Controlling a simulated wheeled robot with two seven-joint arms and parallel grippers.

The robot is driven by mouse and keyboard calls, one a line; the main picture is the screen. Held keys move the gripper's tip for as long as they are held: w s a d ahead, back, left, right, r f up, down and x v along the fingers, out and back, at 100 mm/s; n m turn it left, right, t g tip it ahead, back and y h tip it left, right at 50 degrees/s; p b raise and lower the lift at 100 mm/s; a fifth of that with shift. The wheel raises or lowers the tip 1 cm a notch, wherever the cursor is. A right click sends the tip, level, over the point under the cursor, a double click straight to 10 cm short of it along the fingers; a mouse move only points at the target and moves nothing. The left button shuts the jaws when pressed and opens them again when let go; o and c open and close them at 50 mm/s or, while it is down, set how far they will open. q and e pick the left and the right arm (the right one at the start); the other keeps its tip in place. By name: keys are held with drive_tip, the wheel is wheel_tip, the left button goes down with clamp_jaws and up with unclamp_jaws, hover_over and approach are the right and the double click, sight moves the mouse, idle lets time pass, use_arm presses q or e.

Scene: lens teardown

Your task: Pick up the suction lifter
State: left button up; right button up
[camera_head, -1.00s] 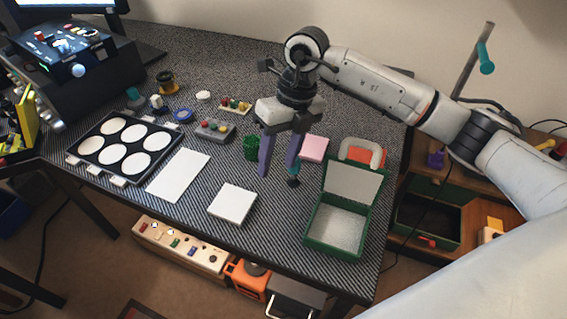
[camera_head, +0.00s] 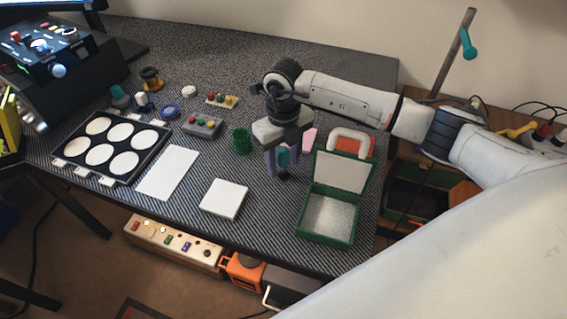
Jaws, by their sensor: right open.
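The suction lifter (camera_head: 283,157) has a teal handle and a dark foot, and stands upright on the dark striped table. My right gripper (camera_head: 285,168) points down at it with its two purple-grey fingers apart. In this view the fingers lie on either side of the teal handle. I cannot tell whether they touch it. My left gripper is out of view.
An open green box (camera_head: 329,218) stands just right of the gripper, and a green cup (camera_head: 241,141) to its left. A pink pad (camera_head: 309,139) lies partly hidden behind the fingers. A white block (camera_head: 224,199) and a black tray with white discs (camera_head: 77,146) lie further left.

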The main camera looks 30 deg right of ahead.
drive_tip(key=shift+f, duration=0.15)
drive_tip(key=shift+c, duration=0.4)
drive_tip(key=c, duration=1)
